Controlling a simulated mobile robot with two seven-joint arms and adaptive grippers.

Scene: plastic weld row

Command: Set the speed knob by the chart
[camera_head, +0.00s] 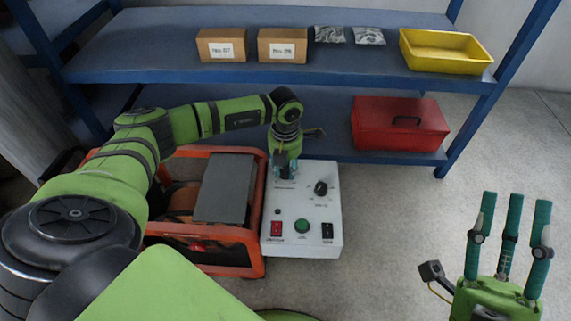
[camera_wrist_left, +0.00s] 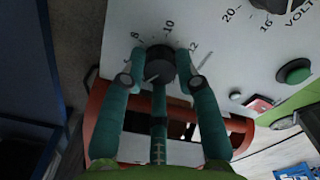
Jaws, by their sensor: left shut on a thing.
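A white control box (camera_head: 330,235) stands on the floor below the shelves. My left gripper (camera_head: 285,168) reaches down onto its upper left part and hides the knob there in the head view. In the left wrist view my left gripper (camera_wrist_left: 160,82) is shut around a dark round knob (camera_wrist_left: 161,60). Marks 8, 10 and 12 show around this knob; a light line on it is too small to read surely. A second black knob (camera_head: 321,188) sits to the right, by "VOLT" lettering in the wrist view. My right gripper (camera_head: 514,205) is open and empty. I cannot make out a chart.
The box front has a red switch (camera_head: 276,228), a green button (camera_head: 302,226) and a black switch (camera_head: 327,231). An orange-framed machine (camera_head: 257,255) adjoins its left side. Blue shelving (camera_head: 160,65) behind holds cartons, a yellow tray (camera_head: 440,65) and a red toolbox (camera_head: 400,130). Floor at right is clear.

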